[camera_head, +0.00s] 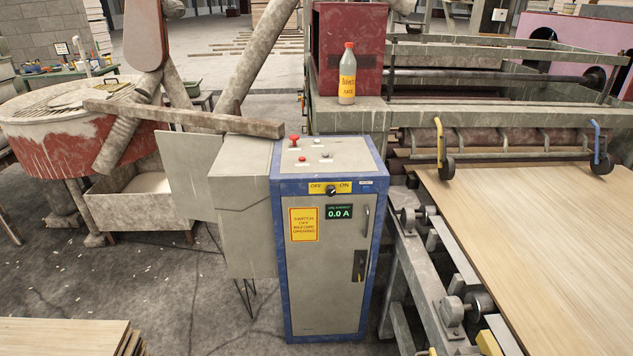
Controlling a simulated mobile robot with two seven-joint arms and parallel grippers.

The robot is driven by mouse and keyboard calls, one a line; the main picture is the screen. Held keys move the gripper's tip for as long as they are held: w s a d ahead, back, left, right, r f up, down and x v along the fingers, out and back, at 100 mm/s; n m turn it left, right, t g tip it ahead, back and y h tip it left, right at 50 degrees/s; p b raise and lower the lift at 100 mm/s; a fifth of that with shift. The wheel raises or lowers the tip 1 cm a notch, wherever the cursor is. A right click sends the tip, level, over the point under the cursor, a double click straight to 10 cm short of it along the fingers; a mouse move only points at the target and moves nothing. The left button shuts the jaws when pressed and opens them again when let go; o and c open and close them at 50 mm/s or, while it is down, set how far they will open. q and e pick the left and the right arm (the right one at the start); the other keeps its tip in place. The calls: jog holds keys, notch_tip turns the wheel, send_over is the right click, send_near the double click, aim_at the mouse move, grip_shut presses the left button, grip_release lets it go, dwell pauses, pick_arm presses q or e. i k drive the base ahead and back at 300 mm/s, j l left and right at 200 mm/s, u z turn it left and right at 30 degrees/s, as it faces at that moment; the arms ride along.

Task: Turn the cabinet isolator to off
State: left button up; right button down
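The cabinet (318,290) stands upright in the middle, with a blue frame and a grey door. Its isolator is a small black knob (331,190) on a yellow label plate at the top front, marked OFF on the left and ON on the right. The knob is too small to tell which way it points. Below it a small display (339,212) reads 0.0 A in green. A yellow sign (304,224) on the door says to switch off before opening. The door looks shut. Neither of my grippers is in view.
A red mushroom button (294,140) and small controls sit on the cabinet's top. A bottle (347,75) stands on the machine ledge behind. A roller line with a veneer sheet (545,230) lies right; a red tub (60,140) left.

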aim_at(330, 191)
jog(key=i+j, duration=0.85)
jog(key=i, duration=0.15)
jog(key=i+j+z, duration=0.1)
jog(key=z, duration=0.3)
jog(key=i+j+z, duration=0.15)
jog(key=z, duration=0.25)
jog(key=i+j+z, duration=0.1)
jog(key=z, duration=0.25)
jog(key=k+j, duration=0.05)
jog(key=j, duration=0.05)
